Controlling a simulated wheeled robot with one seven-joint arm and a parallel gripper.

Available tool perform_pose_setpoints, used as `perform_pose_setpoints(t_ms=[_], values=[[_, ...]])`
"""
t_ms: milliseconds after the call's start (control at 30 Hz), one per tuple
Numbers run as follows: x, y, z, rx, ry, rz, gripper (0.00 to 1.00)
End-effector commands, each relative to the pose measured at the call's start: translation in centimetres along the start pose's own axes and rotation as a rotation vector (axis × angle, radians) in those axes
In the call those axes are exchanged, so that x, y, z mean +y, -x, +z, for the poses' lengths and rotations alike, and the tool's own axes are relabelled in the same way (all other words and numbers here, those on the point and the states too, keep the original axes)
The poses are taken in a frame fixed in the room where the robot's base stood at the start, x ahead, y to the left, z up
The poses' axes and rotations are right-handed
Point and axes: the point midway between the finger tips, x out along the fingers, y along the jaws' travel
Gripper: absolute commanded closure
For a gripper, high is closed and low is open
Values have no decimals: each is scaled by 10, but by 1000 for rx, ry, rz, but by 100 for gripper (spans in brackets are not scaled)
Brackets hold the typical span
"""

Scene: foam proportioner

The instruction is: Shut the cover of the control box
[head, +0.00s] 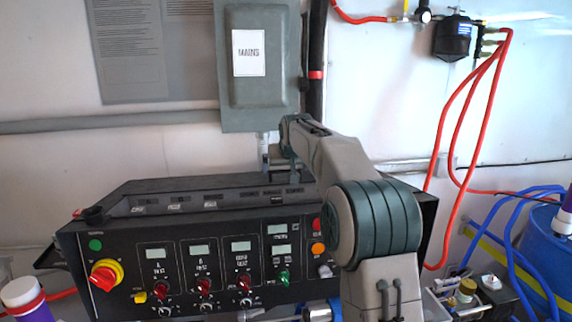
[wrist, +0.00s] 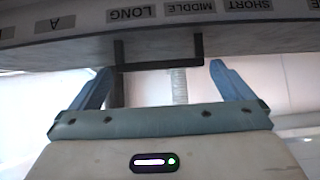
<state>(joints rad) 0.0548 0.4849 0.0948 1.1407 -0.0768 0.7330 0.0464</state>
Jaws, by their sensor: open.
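The control box (head: 200,260) is a black console with gauges, knobs and switches on its front. Its dark cover (head: 200,188) lies along the top and carries small labels; how far it stands open is hard to tell. In the wrist view the cover's grey labelled edge (wrist: 80,30) crosses the top, with words such as LONG and MIDDLE. A black bracket-shaped handle (wrist: 158,66) hangs from that edge. My gripper (wrist: 160,72) is open, its two blue fingers apart on either side of the handle. In the head view my gripper (head: 272,160) is small and partly hidden behind the console's top.
A grey-green MAINS box (head: 262,85) is on the wall just above my gripper. My arm covers the console's right part. Red hoses (head: 470,110) hang at the right, above a blue drum (head: 545,250) and blue hoses. The wall left of the MAINS box holds a printed board (head: 150,50).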

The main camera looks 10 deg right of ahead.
Motion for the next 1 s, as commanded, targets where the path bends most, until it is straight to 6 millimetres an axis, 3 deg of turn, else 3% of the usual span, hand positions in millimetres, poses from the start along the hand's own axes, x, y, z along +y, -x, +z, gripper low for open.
perform_pose_setpoints(t_ms=[267,400,467,767,1000], values=[[0,-2,0,0,0,0,0],[0,-1,0,0,0,0,39],[0,-1,0,0,0,0,50],[0,11,13,1,0,1,50],[0,48,41,3,-1,1,50]])
